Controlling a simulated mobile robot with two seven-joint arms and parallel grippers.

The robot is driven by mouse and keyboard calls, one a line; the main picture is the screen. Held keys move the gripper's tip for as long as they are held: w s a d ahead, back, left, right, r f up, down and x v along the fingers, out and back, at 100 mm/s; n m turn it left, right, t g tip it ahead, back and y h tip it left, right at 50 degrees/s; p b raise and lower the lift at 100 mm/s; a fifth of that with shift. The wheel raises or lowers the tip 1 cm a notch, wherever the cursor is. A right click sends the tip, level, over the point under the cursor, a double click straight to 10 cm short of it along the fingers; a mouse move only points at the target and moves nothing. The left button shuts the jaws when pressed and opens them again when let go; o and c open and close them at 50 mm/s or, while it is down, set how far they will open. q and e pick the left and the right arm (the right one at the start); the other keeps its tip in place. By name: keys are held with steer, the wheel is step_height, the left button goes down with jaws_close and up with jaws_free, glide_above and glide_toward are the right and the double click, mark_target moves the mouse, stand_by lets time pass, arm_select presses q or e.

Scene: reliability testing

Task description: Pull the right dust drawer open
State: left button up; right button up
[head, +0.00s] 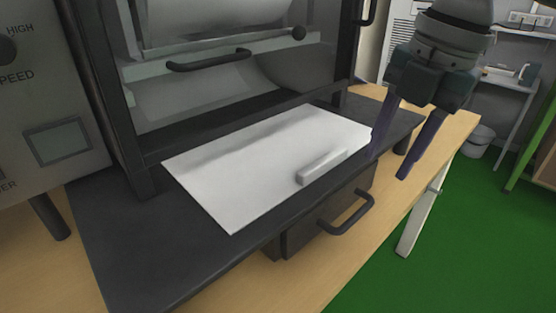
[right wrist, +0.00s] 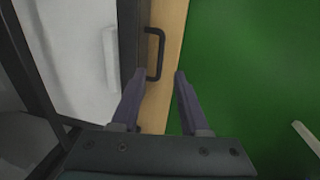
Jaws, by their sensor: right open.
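The dust drawer (head: 298,234) is a dark box under the black base of the machine, with a dark bar handle (head: 346,212) on its front. The handle also shows in the right wrist view (right wrist: 160,54), just beyond the fingertips. My right gripper (head: 390,167) is open and empty, above and to the right of the handle in the head view. In the right wrist view its two fingers (right wrist: 159,74) point toward the near end of the handle, apart from it as far as I can tell. My left gripper is not in view.
A white panel (head: 262,150) with a white grip (head: 322,167) lies on the black base (head: 130,235). The wooden table (head: 345,262) ends at the right above a green floor (head: 455,240). A control box (head: 50,100) stands at the left. Free room lies right of the handle.

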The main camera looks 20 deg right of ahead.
mark_target(361, 210)
arm_select(q)
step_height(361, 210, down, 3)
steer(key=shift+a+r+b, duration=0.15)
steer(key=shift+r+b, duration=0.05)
steer(key=shift+b, duration=1)
arm_select(e)
steer(key=f, duration=0.3)
steer(key=w+f, duration=0.1)
steer(key=f, duration=0.5)
steer(key=shift+w+a+f, duration=0.25)
steer(key=shift+a, duration=0.15)
steer(key=c, duration=0.4)
jaws_close()
